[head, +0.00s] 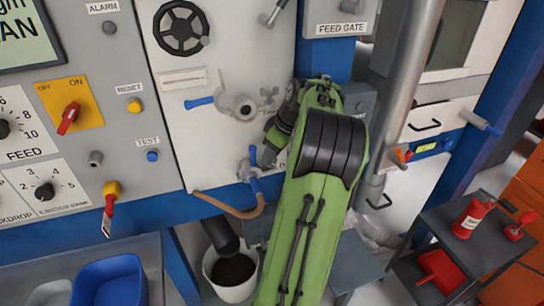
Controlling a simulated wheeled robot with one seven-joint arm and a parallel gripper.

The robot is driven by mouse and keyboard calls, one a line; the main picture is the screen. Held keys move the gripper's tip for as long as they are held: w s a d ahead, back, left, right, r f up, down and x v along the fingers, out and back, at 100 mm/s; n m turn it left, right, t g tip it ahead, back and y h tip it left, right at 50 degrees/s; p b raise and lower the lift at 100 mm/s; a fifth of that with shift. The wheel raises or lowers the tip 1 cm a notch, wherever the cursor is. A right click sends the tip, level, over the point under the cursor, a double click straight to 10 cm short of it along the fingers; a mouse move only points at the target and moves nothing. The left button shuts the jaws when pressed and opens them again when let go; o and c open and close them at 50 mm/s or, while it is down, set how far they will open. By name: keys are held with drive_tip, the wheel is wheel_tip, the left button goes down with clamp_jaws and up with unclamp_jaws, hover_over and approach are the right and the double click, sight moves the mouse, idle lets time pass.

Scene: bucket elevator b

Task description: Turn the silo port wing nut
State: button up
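A small grey winged piece (268,92), which looks like the wing nut, shows on the white panel just left of my arm's end. It is too small to make out clearly. Left of it is a round grey port fitting (240,107) with a blue lever pointing left. My green arm reaches up from the bottom, and my gripper (277,133) is by the panel, right of and below the port fitting. The arm's end hides part of the panel, and the fingertips are not clear. I cannot tell if they touch anything.
A blue-handled valve (252,168) with a brown hose sits below the gripper. A black handwheel (181,28) is at upper left. A white bucket of dark material (231,274) stands below. A grey vertical pipe (405,75) and a cart (465,245) with red items are at right.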

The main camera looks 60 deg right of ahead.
clamp_jaws()
idle(0.5)
drive_tip(key=m+h, duration=0.1)
drive_tip(key=m, duration=0.1)
drive_tip(key=m+h, duration=0.1)
drive_tip(key=m, duration=0.2)
drive_tip(key=shift+w+a+m+g, duration=0.2)
drive_tip(key=shift+m+g, duration=0.1)
drive_tip(key=shift+g, duration=0.1)
drive_tip(key=shift+m+g+h, duration=0.6)
drive_tip(key=shift+m+h, duration=0.1)
drive_tip(key=shift+m, duration=1.6)
unclamp_jaws()
